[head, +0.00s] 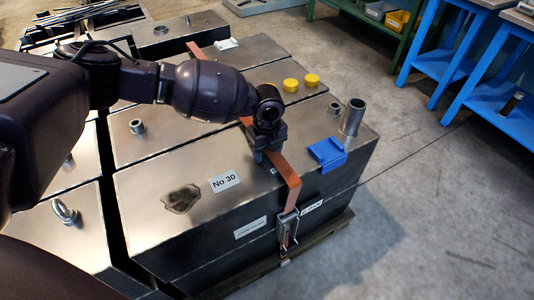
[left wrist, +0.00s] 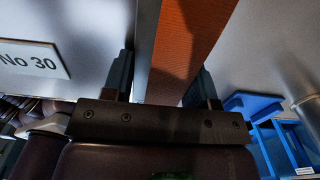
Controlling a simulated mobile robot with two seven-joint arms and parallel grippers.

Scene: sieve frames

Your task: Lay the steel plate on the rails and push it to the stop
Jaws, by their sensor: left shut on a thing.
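My left gripper (head: 264,152) is over the top of a large dark steel block (head: 150,180) marked No 30. It is shut on an orange-brown strap (head: 285,172) that runs across the block and down its front side. In the left wrist view the strap (left wrist: 188,40) passes between the two fingers (left wrist: 163,85). The strap's lower end goes into a metal buckle (head: 288,228) on the front side. I cannot make out a separate steel plate, rails or a stop. My right gripper is not in view.
A blue piece (head: 327,152) and an upright steel tube (head: 353,117) stand right of the gripper. Yellow caps (head: 290,85) lie behind it. More steel blocks (head: 55,240) stand at left. Blue workbenches (head: 505,95) are at right, with clear floor (head: 420,200) between.

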